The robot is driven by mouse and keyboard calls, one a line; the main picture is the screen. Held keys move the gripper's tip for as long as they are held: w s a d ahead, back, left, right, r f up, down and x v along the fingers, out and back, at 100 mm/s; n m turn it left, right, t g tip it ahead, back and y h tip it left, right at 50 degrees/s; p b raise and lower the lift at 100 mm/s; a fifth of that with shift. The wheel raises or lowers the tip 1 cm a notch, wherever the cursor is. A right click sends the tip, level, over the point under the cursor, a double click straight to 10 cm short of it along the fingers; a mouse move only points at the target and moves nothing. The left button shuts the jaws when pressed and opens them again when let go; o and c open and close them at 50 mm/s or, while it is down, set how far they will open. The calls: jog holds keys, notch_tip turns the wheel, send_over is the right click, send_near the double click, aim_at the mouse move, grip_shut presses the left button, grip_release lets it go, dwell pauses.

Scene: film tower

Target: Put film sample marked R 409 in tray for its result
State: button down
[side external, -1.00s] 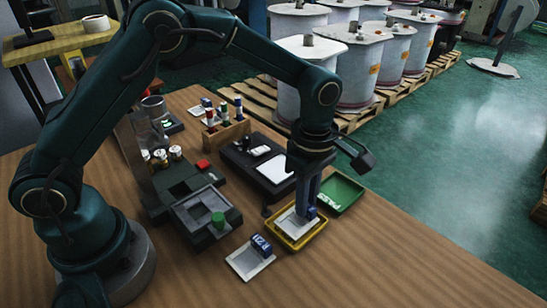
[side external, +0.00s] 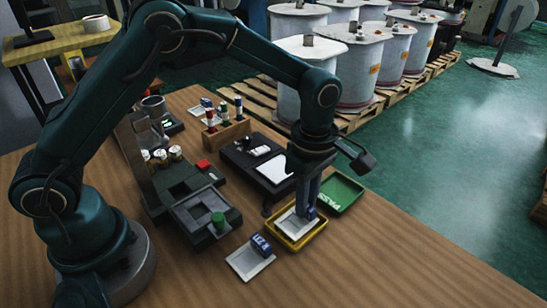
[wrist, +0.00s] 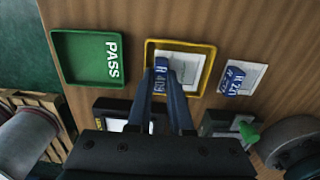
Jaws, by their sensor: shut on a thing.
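My gripper (side external: 304,207) points down over the yellow-rimmed tray (side external: 297,249), fingers shut on the blue tab of a pale film sample (side external: 292,226). In the wrist view the fingers (wrist: 163,82) close on the blue tab (wrist: 161,66). The pale sheet (wrist: 183,66) lies inside or just above the yellow tray (wrist: 209,48); I cannot tell if it touches the bottom. The marking on the held tab is too small to read. The green tray (side external: 341,193) reads PASS and looks empty; it also shows in the wrist view (wrist: 82,60).
A second pale film sample (side external: 246,267) with a blue tab lies on the table beside the yellow tray. A grey device with a green knob (side external: 218,221), a black device with a white panel (side external: 273,168) and a wooden rack (side external: 226,135) stand close behind. The front right table is clear.

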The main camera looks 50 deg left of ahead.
jog(key=shift+f, duration=0.1)
jog(key=shift+c, duration=0.9)
grip_release()
jog(key=shift+r, duration=3.55)
